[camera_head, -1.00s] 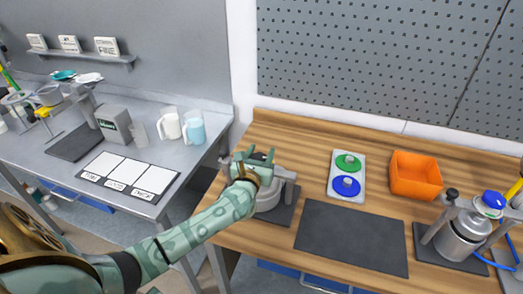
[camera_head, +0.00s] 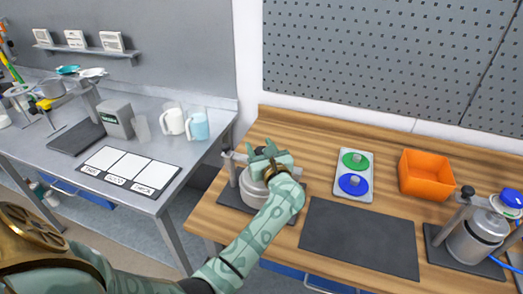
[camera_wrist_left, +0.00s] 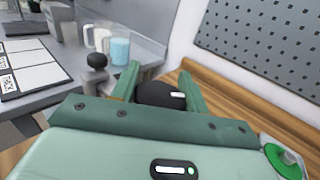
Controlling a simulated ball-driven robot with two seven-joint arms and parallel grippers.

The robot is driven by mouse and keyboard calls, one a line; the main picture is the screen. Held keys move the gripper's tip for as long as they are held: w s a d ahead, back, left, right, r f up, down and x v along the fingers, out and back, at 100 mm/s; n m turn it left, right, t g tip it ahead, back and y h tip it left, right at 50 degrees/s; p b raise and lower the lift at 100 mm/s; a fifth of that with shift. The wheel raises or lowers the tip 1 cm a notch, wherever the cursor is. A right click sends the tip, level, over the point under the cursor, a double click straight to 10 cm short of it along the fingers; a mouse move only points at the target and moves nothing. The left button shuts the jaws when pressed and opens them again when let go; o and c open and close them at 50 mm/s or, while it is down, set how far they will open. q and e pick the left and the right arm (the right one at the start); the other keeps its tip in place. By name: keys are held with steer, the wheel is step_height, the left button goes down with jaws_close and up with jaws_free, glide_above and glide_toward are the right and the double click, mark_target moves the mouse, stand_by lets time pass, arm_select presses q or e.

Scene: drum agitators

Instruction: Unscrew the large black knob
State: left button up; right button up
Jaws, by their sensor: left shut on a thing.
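My left gripper (camera_head: 268,152) is over the top of the metal drum agitator (camera_head: 254,192) at the left of the wooden bench. In the left wrist view the gripper's two green fingers (camera_wrist_left: 157,84) stand on either side of the large black knob (camera_wrist_left: 152,94), and they are shut on it. In the head view the gripper hides this knob. A smaller black knob (camera_wrist_left: 96,61) shows to the left of the fingers in the wrist view, on the clamp's other side. My right gripper is not in view.
A dark mat (camera_head: 355,238) lies in front. A plate with green (camera_head: 354,159) and blue (camera_head: 353,184) knobbed discs and an orange bin (camera_head: 427,175) stand to the right. A second drum agitator (camera_head: 475,238) is at the far right. A pegboard (camera_head: 390,60) stands behind the bench.

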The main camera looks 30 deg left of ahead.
arm_select(q)
steer(key=shift+f, duration=0.15)
steer(key=o, duration=1)
